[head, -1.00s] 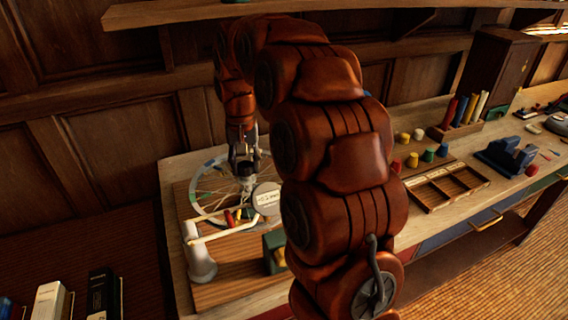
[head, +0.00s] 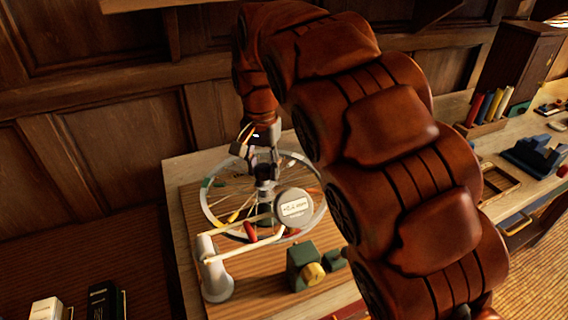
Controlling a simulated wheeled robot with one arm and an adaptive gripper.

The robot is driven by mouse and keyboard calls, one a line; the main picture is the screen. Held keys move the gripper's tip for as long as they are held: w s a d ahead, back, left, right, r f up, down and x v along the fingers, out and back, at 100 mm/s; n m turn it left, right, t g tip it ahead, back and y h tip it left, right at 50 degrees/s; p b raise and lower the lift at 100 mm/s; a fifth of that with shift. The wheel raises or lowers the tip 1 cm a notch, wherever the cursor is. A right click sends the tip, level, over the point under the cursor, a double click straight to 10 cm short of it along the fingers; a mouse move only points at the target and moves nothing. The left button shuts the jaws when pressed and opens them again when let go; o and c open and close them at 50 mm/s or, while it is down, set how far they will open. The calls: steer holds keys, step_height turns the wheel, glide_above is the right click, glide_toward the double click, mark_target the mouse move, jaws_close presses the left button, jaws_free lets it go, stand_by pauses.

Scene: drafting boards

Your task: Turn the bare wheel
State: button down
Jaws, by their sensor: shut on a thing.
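The bare wheel (head: 204,208) lies flat over a wooden board, a pale metal rim with thin spokes and several coloured pieces around it. My gripper (head: 263,176) points down over the wheel's middle. Its fingers are shut on the dark upright hub (head: 264,190). The fingertips partly hide the top of the hub. A round gauge (head: 294,206) with a white label stands in front of the wheel and covers part of the rim.
A grey post (head: 215,270) with pale bars stands at the board's front left. A green block (head: 301,268) with a yellow knob sits at front right. My arm hides much of the bench's middle. A blue holder (head: 536,155) and upright coloured books (head: 484,106) stand at right.

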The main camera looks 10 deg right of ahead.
steer(key=shift+w, duration=0.1)
stand_by(0.4)
steer(key=c, duration=0.6)
jaws_free()
steer(key=shift+c, duration=0.2)
steer(key=shift+r, duration=0.1)
steer(key=shift+r, duration=3.65)
